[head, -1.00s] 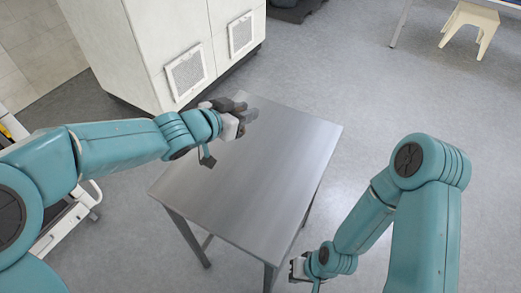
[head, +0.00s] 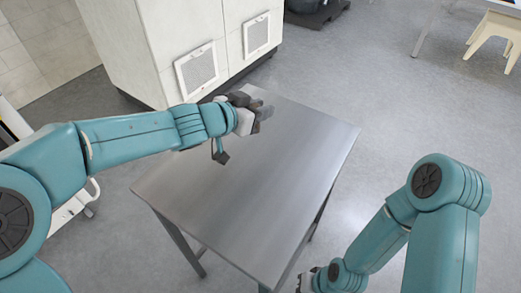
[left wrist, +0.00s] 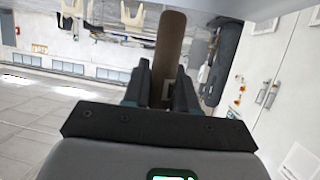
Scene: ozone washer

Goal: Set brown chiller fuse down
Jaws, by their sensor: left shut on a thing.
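The brown chiller fuse (left wrist: 170,45) shows in the left wrist view as a brown bar standing out between the fingers of my left gripper (left wrist: 162,85), which is shut on it. In the head view my left gripper (head: 258,109) is over the far left part of a bare steel table (head: 245,185). The fuse cannot be made out there, and I cannot tell the gap to the tabletop. My right gripper (head: 308,280) is low at the bottom edge, beside the table's near right side, mostly hidden by its arm; its jaws cannot be made out.
A white cabinet (head: 150,40) with vent grilles stands behind the table at the left. A cream stool (head: 493,38) stands at the far right. The tabletop is otherwise clear, and open grey floor (head: 390,110) lies to its right.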

